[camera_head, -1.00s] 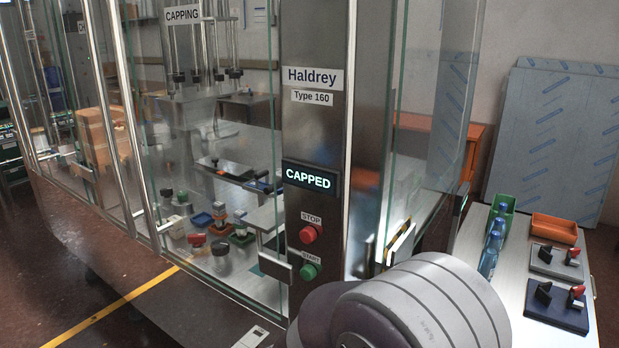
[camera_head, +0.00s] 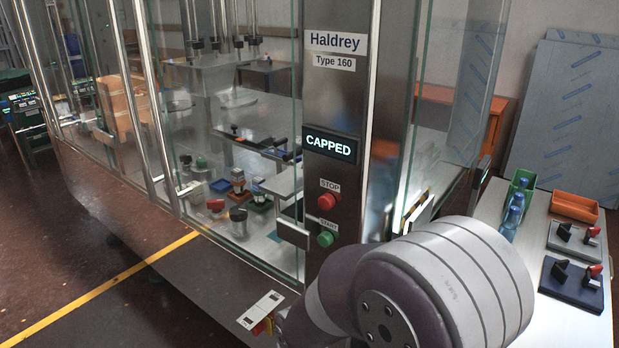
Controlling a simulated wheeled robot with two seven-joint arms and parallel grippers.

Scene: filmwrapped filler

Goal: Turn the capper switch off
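The machine's steel post carries a lit display reading CAPPED (camera_head: 330,145), a red STOP button (camera_head: 328,201) and a green START button (camera_head: 326,236). Low on the machine's front, below the glass, is a pale label plate (camera_head: 260,310) with markings too small to read. A red and yellow switch (camera_head: 263,326) sits just under it, partly hidden beside my arm. I cannot tell its setting. A grey link of my arm fills the lower middle right. Neither gripper shows, so I cannot tell what they hold.
A white side table (camera_head: 485,215) at the right holds a green bin (camera_head: 522,180) with blue bottles, an orange bin (camera_head: 574,207) and two switch-like blocks (camera_head: 572,283). Glass panels enclose the machine. The floor at the left, with a yellow line (camera_head: 110,288), is clear.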

